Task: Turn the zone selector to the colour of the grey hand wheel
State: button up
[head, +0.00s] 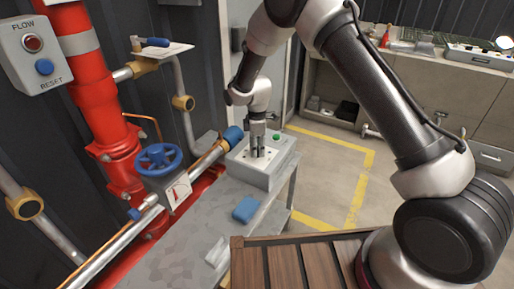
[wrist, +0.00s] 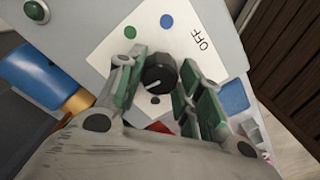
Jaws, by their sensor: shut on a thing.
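The zone selector is a black round knob (wrist: 158,72) on a white plate (wrist: 103,42) in the wrist view. The plate has a green dot (wrist: 130,32), a blue dot (wrist: 166,21), the word OFF at the right and a dark dot below the knob. My gripper (wrist: 156,78) is shut on the knob, one finger on each side. In the head view my gripper (head: 258,148) reaches down onto the grey selector box (head: 258,176). The hand wheel (head: 158,158) in the head view looks blue; I see no grey one.
A green button (head: 276,137) sits on the box near my gripper. The box stands on a grey bench (head: 190,238) with a blue block (head: 245,209). Red and silver pipes (head: 95,95) stand left. A FLOW/RESET panel (head: 42,55) hangs upper left. The floor at right is open.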

jog(key=shift+r+n, duration=0.1)
jog(key=shift+n, duration=0.7)
jog(key=o, duration=1)
jog(key=shift+o, duration=0.2)
notch_tip(320, 180, up, 12)
